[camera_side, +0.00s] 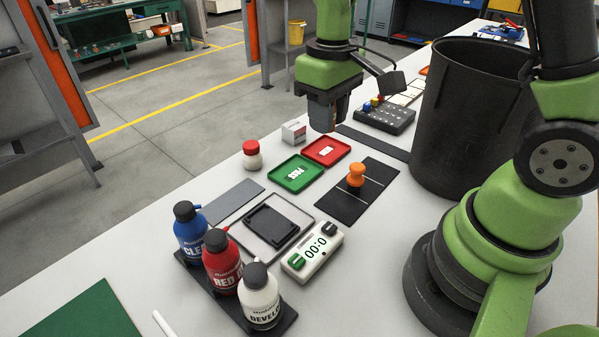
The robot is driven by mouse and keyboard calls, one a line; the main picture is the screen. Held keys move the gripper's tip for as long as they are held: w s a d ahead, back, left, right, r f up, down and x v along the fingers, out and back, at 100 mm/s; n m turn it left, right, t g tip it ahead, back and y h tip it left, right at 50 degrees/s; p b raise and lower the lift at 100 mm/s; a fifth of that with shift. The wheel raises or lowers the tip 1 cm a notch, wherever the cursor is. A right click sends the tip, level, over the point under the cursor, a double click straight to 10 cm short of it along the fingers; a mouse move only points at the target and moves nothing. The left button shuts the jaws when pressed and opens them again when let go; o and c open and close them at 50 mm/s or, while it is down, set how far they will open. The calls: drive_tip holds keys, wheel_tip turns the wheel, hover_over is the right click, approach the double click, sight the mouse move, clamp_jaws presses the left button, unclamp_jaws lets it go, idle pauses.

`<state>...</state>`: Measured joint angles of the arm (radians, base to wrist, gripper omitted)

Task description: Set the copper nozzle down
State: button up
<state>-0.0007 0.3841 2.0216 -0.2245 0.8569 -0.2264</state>
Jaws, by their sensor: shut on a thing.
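My gripper (328,114) hangs pointing down from the green arm at the top middle, over the far part of the white bench. The red tray marked with a white label (326,152) and the green tray marked PASS (295,175) lie on the bench below and in front of the gripper. A small white box (293,132) stands just left of the gripper.
A large black bin (460,125) stands right of the gripper. An orange knob-like piece (356,174) stands on a dark mat (343,205). A white-and-red jar (252,156), a timer (312,252) and blue, red and white bottles (222,262) stand nearer. A dark block with coloured pieces (388,118) lies behind.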

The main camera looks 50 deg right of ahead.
drive_tip(key=w+d+f+m, duration=0.25)
drive_tip(key=d+m, duration=0.55)
drive_tip(key=m, duration=2.3)
hover_over(370, 163)
wheel_tip(370, 163, down, 5)
wheel_tip(370, 163, down, 10)
drive_tip(key=shift+r, duration=0.15)
